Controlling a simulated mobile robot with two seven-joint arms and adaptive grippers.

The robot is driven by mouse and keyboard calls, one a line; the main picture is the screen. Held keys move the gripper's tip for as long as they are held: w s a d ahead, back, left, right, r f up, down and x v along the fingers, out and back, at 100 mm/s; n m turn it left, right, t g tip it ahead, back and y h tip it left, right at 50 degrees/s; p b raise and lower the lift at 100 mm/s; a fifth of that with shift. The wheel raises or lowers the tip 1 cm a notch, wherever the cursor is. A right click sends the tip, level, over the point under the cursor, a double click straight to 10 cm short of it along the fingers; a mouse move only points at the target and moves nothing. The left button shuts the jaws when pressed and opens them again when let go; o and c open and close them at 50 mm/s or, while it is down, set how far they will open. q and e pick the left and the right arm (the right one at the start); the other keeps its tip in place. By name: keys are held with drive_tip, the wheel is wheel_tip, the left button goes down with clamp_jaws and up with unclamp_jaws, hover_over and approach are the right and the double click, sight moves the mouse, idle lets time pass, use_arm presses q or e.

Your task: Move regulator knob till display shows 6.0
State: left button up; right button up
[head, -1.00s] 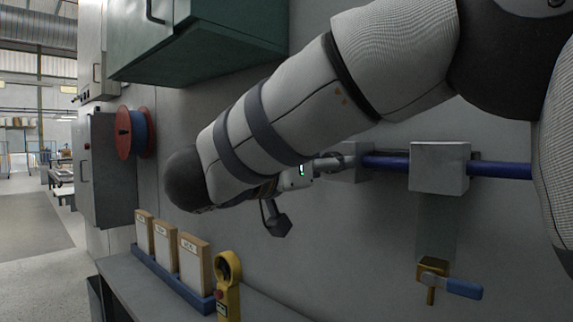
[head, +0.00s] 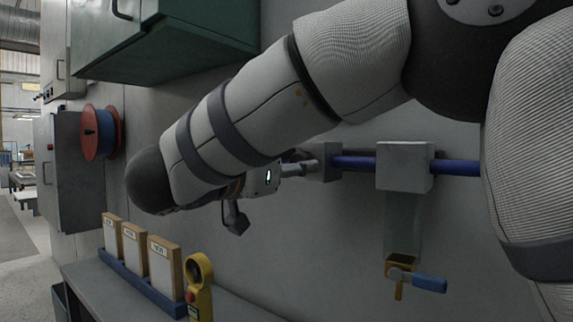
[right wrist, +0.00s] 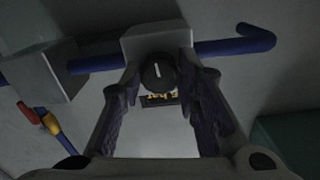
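The regulator knob (right wrist: 157,72) is round and black with a white pointer line, in the right wrist view. It sits on a grey-white block (right wrist: 155,42) on a blue pipe. Just below it is a small dark display (right wrist: 160,99) with yellowish characters; "bar" seems legible, but I cannot read the number. My right gripper (right wrist: 160,62) is open, one finger on each side of the knob, with small gaps visible. In the head view my right gripper (head: 292,170) is at the wall, largely hidden by my arm, which also hides knob and display. My left gripper is not in view.
The blue pipe (head: 455,167) runs along the wall through another block (head: 404,167). Below is a brass valve with a blue handle (head: 429,284). A green cabinet (head: 190,35) hangs above. A bench holds boxes (head: 165,265) and a yellow device (head: 199,285).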

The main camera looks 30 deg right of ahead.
drive_tip(key=o, duration=0.4)
drive_tip(key=shift+o, duration=0.2)
drive_tip(key=v, duration=1.2)
